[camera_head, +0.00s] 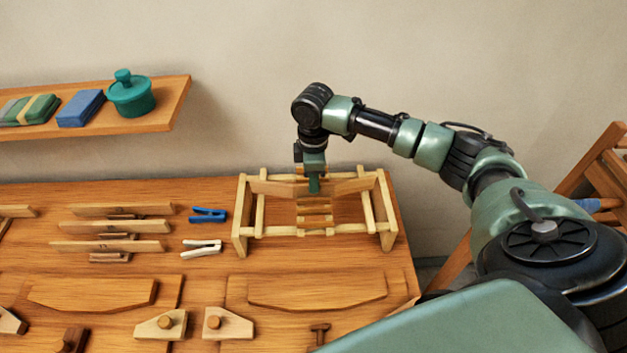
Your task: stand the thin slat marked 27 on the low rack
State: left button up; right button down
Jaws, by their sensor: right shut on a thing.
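A pale wooden rack (245,222) stands at the back right of the table, with posts, rails and several short cross bars in its middle. My right gripper (314,186) reaches down into the rack from above and is shut on a thin wooden slat (275,188). The slat lies lengthwise left to right at the rack's upper rear, and its middle is hidden by the gripper. No number can be read on it, and I cannot tell whether it touches the rack. My left gripper is not in view.
Several other slats (123,209) stand on small supports at left. A blue clip (208,214) and a white clip (201,248) lie beside the rack. Shaped boards (318,291) and knobbed blocks (228,324) fill the front. A shelf (178,104) hangs at upper left.

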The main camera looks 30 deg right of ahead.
jog(key=shift+p, duration=0.4)
jog(key=shift+f, duration=0.2)
dwell(0.6)
jog(key=c, duration=1.5)
grip_release()
jog(key=shift+o, duration=0.2)
notch_tip(320, 180, up, 11)
jog(key=shift+f, duration=0.1)
